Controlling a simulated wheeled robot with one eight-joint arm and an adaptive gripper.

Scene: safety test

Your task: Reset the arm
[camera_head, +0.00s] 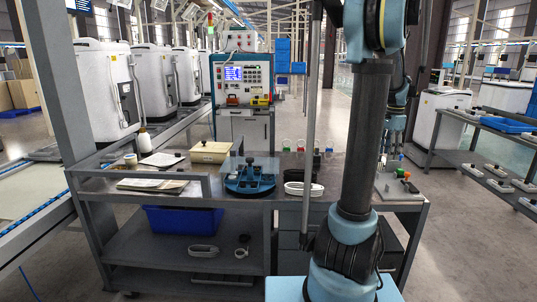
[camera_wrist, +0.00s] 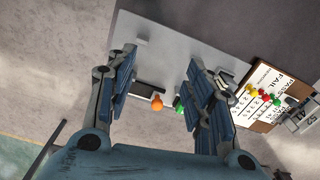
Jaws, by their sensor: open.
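My arm stands upright in the right half of the head view and hides part of the table. My gripper (camera_wrist: 160,80) is open and empty in the wrist view, with its two blue fingers spread apart. Between and beyond the fingers lies a grey plate (camera_wrist: 185,45) with an orange knob (camera_wrist: 157,103) and a green knob (camera_wrist: 180,104). In the head view, the gripper hangs above the table's right end, partly hidden behind my arm. The grey plate (camera_head: 392,190) lies below it.
The metal workbench (camera_head: 290,197) holds a blue round fixture (camera_head: 249,180), a beige box (camera_head: 210,152) and a white bottle (camera_head: 144,140). A blue bin (camera_head: 183,220) sits on its lower shelf. A clipboard (camera_wrist: 250,115) lies right of the plate. Another rack (camera_head: 470,160) stands at right.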

